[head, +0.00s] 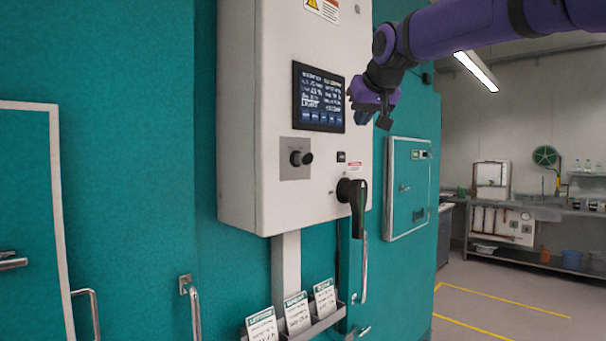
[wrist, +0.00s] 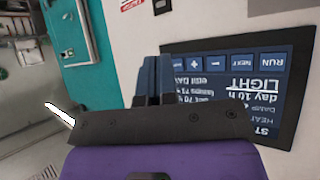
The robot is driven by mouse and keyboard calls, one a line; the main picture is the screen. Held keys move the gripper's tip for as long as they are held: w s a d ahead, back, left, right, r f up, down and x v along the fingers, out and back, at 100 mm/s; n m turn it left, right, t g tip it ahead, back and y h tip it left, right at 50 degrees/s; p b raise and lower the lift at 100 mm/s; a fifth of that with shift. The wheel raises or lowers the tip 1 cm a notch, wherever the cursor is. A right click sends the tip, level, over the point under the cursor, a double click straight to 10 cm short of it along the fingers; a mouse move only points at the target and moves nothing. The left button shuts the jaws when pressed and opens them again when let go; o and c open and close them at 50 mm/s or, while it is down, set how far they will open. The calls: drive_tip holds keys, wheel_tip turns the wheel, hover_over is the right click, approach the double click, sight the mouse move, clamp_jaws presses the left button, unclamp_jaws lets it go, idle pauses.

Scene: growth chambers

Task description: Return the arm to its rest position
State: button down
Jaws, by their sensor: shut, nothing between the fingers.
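My purple arm reaches in from the upper right in the head view. My gripper (head: 362,117) is at the right edge of the control panel's screen (head: 318,97), in front of the white cabinet (head: 262,130). In the wrist view my gripper (wrist: 152,62) shows its fingers together with nothing between them. They overlap the left edge of the screen (wrist: 270,85) there, which appears upside down. Whether the fingertips touch the panel cannot be told.
A black knob (head: 301,158) and a black rotary handle (head: 352,192) stick out of the cabinet below my gripper. A small teal door (head: 408,187) is behind to the right. A card rack (head: 318,326) hangs below. Open floor and a workbench (head: 540,212) lie at right.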

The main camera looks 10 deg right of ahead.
drive_tip(key=shift+s, duration=0.1)
drive_tip(key=s+d+f+g, duration=0.2)
drive_tip(key=s+d+f, duration=0.1)
drive_tip(key=s+f, duration=1.1)
drive_tip(key=s+d+f+m+g+h, duration=0.1)
drive_tip(key=s+d+f+g, duration=0.2)
drive_tip(key=s+f, duration=1.2)
drive_tip(key=s, duration=0.6)
drive_tip(key=shift+s+f+g, duration=0.15)
drive_tip(key=shift+g, duration=0.15)
drive_tip(key=c, duration=1.8)
unclamp_jaws()
